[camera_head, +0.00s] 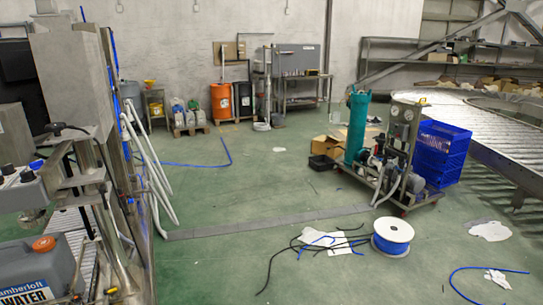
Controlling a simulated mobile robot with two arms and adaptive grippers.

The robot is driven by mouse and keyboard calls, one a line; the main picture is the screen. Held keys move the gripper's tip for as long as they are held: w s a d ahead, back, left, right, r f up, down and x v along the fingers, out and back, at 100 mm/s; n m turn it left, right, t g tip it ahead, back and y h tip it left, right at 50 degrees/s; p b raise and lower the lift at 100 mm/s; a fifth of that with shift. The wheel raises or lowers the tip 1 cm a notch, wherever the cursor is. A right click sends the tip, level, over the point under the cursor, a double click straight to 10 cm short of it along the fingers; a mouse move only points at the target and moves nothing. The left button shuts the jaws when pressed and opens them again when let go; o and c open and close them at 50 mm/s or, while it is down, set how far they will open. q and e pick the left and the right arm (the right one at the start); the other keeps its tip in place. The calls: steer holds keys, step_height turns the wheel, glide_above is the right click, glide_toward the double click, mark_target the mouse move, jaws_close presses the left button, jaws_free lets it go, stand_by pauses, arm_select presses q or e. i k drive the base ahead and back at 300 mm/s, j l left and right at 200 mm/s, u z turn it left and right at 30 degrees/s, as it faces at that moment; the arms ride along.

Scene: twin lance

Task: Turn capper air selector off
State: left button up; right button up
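A metal machine (70,75), possibly the capper, stands at the left edge, partly cut off by the frame. A light grey control box (22,195) is mounted on its near side. Two dark knobs show on the box, one at the frame edge (7,169) and one beside it (27,176). I cannot tell which is the air selector, nor read their positions or labels. A black lever-like handle (68,128) sits above and right of the box. Neither of my grippers is in view.
A grey jug (50,270) with an orange cap stands lower left. White hoses (150,165) run down the machine's right side. A cable reel (393,236), loose cables and a pump cart (392,185) are on the floor. The green floor (230,270) right of the machine is mostly clear.

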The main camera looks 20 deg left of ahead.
mark_target(36, 165)
steer(key=i+j+u, duration=0.1)
steer(key=i+u, duration=0.15)
steer(key=u, duration=0.25)
steer(key=i+u, duration=0.2)
steer(key=u, duration=0.25)
steer(key=i+l+u, duration=0.1)
steer(key=i+u, duration=0.15)
steer(key=u, duration=0.25)
steer(key=i+l+u, duration=0.2)
steer(key=u, duration=0.3)
